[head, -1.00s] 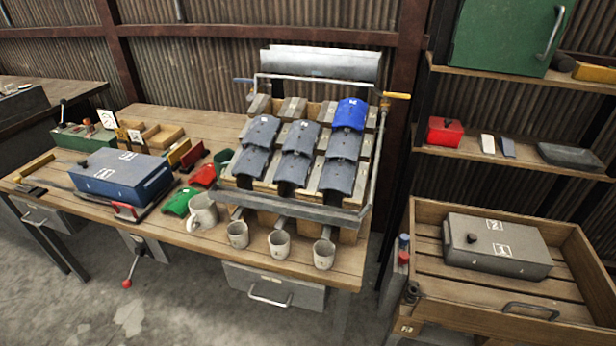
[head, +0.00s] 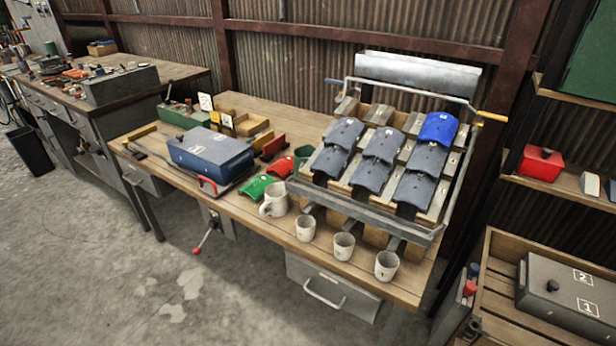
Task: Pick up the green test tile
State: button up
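A green curved tile (head: 255,188) lies on the wooden workbench (head: 408,290), near its front edge, left of a pale mug. A red tile (head: 280,167) lies just behind it. A darker green piece (head: 303,155) stands farther back, partly hidden by the tile rack. I cannot tell from the view whether the front green tile is marked as a test tile. My gripper is not in the head view.
A blue box (head: 210,154) lies left of the tile. Several pale mugs (head: 344,246) line the front edge. A rack of grey tiles (head: 376,173) and one blue tile (head: 438,128) stands to the right. The floor (head: 120,270) in front is clear.

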aim_at(255, 187)
jog(key=i+j, duration=0.2)
jog(key=j, duration=0.15)
jog(key=i+j, duration=0.15)
jog(key=j, duration=0.2)
jog(key=i+j, duration=0.2)
jog(key=j, duration=0.15)
jog(key=i+j, duration=0.2)
jog(key=j, duration=0.15)
jog(key=k+u, duration=0.05)
